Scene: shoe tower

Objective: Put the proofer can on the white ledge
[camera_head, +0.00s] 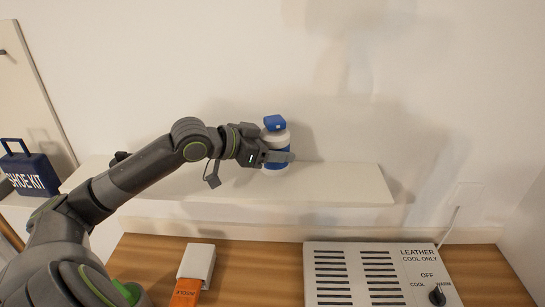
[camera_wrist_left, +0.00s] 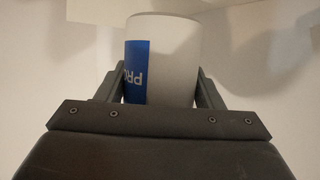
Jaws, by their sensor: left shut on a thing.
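The proofer can (camera_head: 275,138) is white with a blue cap and a blue label band. It is upright at the middle of the white ledge (camera_head: 340,184), over or on its surface; I cannot tell whether its base touches. My left gripper (camera_head: 277,156) reaches it from the left and is shut on it. In the left wrist view the can (camera_wrist_left: 175,60) sits between both fingers of the left gripper (camera_wrist_left: 165,85), with part of the blue label showing. My right gripper is not in view.
Below the ledge, a wooden surface (camera_head: 265,265) holds a white-and-orange box (camera_head: 197,262) and a grey vented leather panel (camera_head: 375,275) with a knob. A blue shoe kit box (camera_head: 30,173) stands at far left. The ledge is clear right of the can.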

